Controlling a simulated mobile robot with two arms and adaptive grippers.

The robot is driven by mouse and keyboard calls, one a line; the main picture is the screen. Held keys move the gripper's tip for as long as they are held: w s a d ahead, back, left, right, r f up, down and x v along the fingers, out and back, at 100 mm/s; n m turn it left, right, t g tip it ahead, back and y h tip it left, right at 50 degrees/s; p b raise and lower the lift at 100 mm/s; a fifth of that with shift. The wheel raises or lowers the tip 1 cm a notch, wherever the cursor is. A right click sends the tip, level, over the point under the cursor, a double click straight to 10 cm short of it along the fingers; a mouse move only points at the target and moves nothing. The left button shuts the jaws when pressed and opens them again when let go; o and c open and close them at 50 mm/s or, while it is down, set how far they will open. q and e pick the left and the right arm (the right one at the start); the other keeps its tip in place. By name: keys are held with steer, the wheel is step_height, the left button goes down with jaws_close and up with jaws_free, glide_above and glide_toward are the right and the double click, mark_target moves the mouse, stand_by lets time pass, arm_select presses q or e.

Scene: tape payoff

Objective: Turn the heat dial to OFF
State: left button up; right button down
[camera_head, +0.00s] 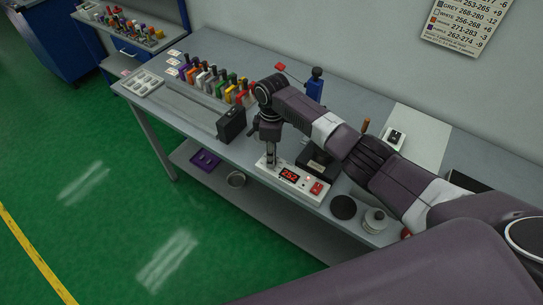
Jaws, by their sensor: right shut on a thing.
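A white heat control box (305,187) sits near the front edge of the grey workbench. Its red display (289,175) is lit and seems to read 252, and a red switch (317,187) is at its right end. My right gripper (269,162) points straight down at the left end of the box. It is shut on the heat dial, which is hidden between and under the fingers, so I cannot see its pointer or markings. My left gripper is not in view.
A row of colourful-handled tools (214,79) stands at the back left. A dark block (231,124) is left of my gripper. A blue upright tool (315,84) stands behind my arm. A black disc (343,207) and a metal canister (375,220) are right of the box.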

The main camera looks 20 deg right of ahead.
steer(key=shift+n, duration=0.6)
steer(key=shift+r, duration=0.1)
steer(key=c, duration=1.6)
jaws_free()
steer(key=r, duration=1.2)
steer(key=shift+w+d, duration=0.15)
steer(key=shift+w, duration=0.2)
